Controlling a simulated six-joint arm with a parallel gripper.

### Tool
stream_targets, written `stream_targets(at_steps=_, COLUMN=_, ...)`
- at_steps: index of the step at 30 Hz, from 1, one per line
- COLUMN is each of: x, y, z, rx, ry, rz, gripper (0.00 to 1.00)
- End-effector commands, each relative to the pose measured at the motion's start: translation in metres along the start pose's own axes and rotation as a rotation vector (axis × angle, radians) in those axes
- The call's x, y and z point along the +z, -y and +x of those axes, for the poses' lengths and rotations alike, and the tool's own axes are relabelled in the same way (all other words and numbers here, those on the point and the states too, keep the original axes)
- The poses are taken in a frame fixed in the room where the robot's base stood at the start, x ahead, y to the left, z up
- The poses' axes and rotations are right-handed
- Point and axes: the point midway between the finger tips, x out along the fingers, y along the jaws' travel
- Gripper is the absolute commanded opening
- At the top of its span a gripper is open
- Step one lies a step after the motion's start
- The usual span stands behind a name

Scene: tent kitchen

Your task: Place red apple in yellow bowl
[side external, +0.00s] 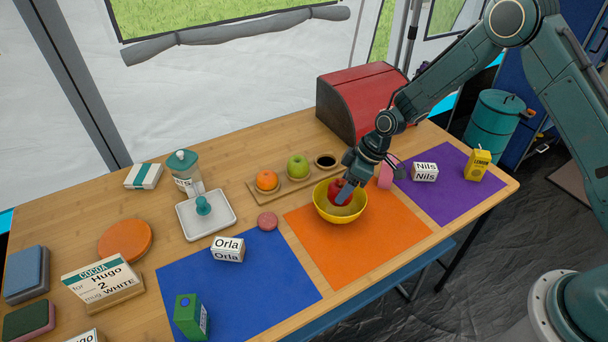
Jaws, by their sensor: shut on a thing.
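The yellow bowl (320,206) stands upright on the orange mat (375,239). The red apple (335,187) shows inside the outline of the bowl's opening, partly hidden by my fingers. My gripper (343,194) reaches down over the bowl from the upper right and is shut on the red apple. I cannot tell whether the apple touches the bowl's floor.
A wooden tray (281,195) with an orange, a green apple and a dark cup lies just behind the bowl. A red bread box (350,104) stands behind. A pink object (387,176) is right of my gripper. The orange mat's front is clear.

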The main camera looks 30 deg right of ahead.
Motion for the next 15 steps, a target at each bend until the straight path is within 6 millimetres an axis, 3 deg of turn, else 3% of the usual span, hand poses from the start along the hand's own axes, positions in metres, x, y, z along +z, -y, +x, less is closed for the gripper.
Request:
stream_targets(at_steps=9, x=0.013, y=-0.004, z=0.031, rx=-0.001, ry=0.002, rz=0.002, gripper=0.33)
stream_targets(at_steps=15, x=0.015, y=-0.005, z=0.036, rx=0.001, ry=0.0, rz=0.0, gripper=0.33)
